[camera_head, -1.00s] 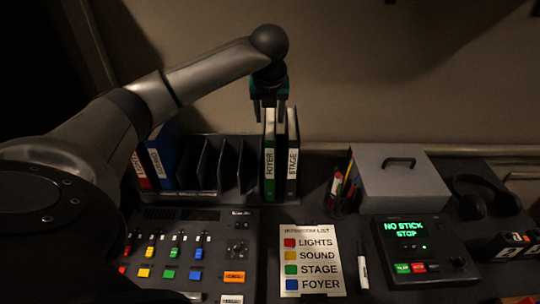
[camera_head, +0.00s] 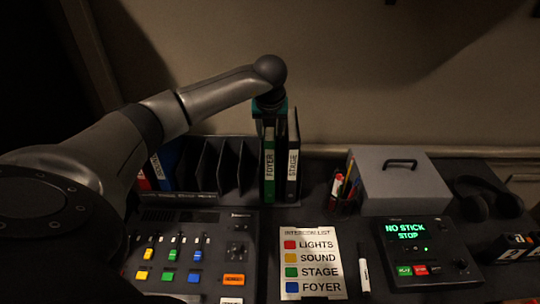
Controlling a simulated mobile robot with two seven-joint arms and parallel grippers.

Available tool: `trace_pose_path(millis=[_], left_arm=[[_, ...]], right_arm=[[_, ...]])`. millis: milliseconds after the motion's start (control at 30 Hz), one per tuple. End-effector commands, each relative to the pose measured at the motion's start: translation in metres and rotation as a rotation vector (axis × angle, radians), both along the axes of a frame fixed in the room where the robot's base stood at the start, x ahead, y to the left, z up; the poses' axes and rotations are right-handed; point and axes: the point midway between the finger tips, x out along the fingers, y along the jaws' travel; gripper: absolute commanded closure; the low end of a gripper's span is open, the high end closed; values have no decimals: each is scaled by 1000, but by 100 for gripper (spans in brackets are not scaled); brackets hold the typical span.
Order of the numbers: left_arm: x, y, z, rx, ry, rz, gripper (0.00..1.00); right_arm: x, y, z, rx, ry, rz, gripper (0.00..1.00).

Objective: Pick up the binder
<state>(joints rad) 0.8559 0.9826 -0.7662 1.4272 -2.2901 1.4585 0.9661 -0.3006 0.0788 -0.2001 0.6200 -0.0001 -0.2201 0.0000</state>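A green binder (camera_head: 269,165) with a white label reading FOYER stands upright on the desk. A dark binder (camera_head: 293,170) labelled STAGE stands upright close beside it on the right. My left gripper (camera_head: 270,122) is at the top of the FOYER binder, pointing down. Its fingers look apart, one to each side of the binder's top; the fingertips are dark and partly hidden, so I cannot tell whether they touch it. My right gripper is not in view.
A dark rack (camera_head: 215,170) with a blue binder (camera_head: 168,168) stands left. A mixing desk (camera_head: 190,250), intercom list (camera_head: 311,260), pen cup (camera_head: 345,190), grey box (camera_head: 392,180), NO STICK STOP panel (camera_head: 419,252) and headphones (camera_head: 487,198) crowd the desk.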

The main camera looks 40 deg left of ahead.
Motion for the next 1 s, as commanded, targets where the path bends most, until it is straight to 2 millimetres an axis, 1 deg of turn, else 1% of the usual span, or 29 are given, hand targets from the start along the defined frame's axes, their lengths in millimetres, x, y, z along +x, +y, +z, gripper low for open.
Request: trace_pose_path(millis=[300, 633, 1000], left_arm=[[0, 0, -4, 0, 0, 0, 48], [0, 0, -5, 0, 0, 0, 48], [0, 0, -5, 0, 0, 0, 89]], right_arm=[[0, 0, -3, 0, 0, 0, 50], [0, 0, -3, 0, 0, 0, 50], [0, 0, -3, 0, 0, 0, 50]])
